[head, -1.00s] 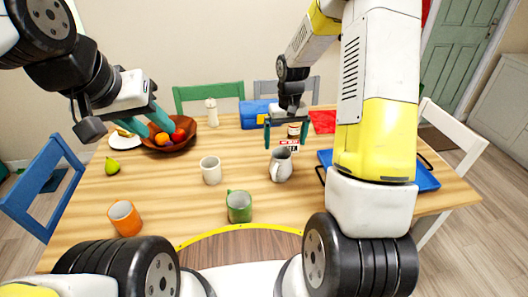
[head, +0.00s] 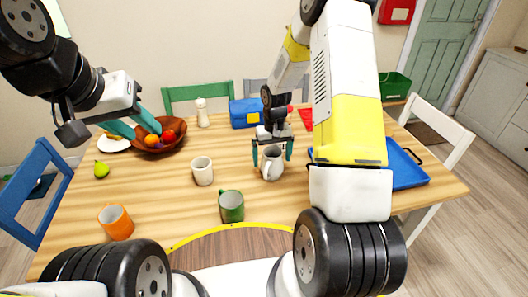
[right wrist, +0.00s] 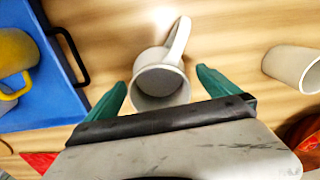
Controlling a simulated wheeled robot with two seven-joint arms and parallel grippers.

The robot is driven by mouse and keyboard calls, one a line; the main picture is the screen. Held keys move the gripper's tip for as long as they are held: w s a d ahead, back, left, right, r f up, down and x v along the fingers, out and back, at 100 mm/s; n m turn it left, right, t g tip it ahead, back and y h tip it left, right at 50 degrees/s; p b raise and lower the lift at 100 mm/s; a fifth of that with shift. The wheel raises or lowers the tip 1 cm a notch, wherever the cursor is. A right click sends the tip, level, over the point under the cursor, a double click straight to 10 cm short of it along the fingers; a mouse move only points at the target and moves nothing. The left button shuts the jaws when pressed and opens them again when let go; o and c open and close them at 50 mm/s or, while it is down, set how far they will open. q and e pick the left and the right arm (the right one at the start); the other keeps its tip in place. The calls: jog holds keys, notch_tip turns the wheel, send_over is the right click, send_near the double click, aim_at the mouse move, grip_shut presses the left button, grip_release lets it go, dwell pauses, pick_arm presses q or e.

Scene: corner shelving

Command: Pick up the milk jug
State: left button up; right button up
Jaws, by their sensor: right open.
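The milk jug (head: 271,166) is a pale grey jug standing upright on the wooden table. My right gripper (head: 272,154) is open above it and has come down so that its teal fingers show on either side of the jug's upper part. In the right wrist view the jug (right wrist: 160,84) has its open mouth toward the camera and its handle pointing away, between the two fingers, with a gap on each side. My left gripper (head: 147,132) is open and empty near the fruit bowl.
A white cup (head: 202,171), a green mug (head: 231,206) and an orange mug (head: 116,223) stand left of the jug. A blue tray (head: 408,172) lies to the right, partly behind my right arm. A wooden fruit bowl (head: 178,146) is at the back left.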

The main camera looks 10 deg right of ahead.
jog(key=c, duration=2)
jog(key=shift+o, duration=0.2)
jog(key=shift+r, duration=0.25)
jog(key=shift+r, duration=1.5)
jog(key=s+a, duration=0.1)
jog(key=s, duration=0.6)
jog(key=s+a+r, duration=0.1)
jog(key=s+a, duration=0.1)
jog(key=s, duration=0.6)
jog(key=shift+s+a+r, duration=0.25)
jog(key=shift+a+r, duration=0.05)
